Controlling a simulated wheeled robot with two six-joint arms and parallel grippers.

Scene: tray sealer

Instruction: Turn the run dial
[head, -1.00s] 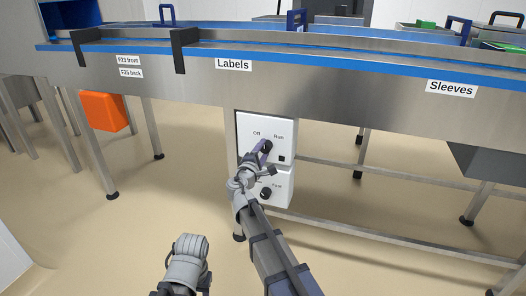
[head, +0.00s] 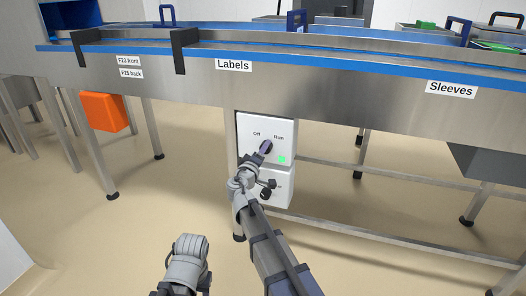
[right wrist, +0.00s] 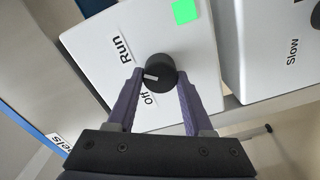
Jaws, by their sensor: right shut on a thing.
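The run dial is a round black knob (head: 266,146) on the upper white control box (head: 246,124), under the words Off and Run. It shows large in the right wrist view (right wrist: 161,70), its white mark pointing between the two words. My right gripper (right wrist: 160,84) has its purple fingers shut on the knob, one on each side. It also shows in the head view (head: 262,150), coming from below. A small square lamp (head: 282,159) on the box glows green, also in the right wrist view (right wrist: 186,11).
A lower white box (head: 285,196) with a black knob (head: 266,192) sits just below. The steel conveyor (head: 300,96) with its blue belt runs above. An orange box (head: 103,111) hangs at left. The floor in front is open.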

